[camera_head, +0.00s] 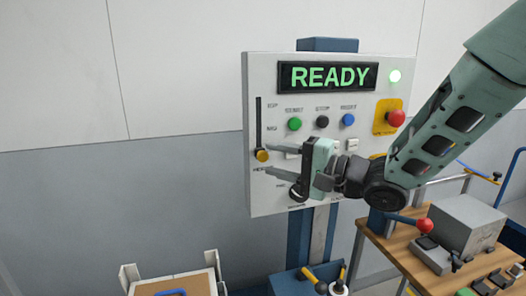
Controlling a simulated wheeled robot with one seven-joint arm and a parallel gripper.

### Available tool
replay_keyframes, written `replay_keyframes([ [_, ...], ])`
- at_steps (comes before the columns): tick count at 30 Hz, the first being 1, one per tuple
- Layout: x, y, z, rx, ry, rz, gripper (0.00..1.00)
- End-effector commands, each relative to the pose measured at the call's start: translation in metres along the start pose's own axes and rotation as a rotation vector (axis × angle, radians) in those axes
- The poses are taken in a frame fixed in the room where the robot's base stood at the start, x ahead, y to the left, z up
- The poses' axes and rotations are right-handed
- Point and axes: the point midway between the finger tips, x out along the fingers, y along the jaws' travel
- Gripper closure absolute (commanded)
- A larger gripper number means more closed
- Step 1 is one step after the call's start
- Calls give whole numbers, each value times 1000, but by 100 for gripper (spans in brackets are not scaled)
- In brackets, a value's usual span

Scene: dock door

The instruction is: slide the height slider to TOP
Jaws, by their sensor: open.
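The height slider is a yellow knob (262,156) at the lower end of a dark vertical slot (259,122) on the left side of the white control panel (360,190). The gripper hides part of the panel's lower middle.
Green (295,124), black (322,122) and blue (348,120) buttons and a red emergency button (397,118) sit nearby. A wooden bench (375,243) stands right; a light crate (131,275) stands lower left.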

Motion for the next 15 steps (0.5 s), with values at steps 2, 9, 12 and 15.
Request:
replay_keyframes([
  [2,14,-2,1,1,-3,0,58],
  [9,35,0,0,1,-1,1,58],
  [12,38,0,0,1,1,0,58],
  [15,38,0,0,0,1,0,58],
])
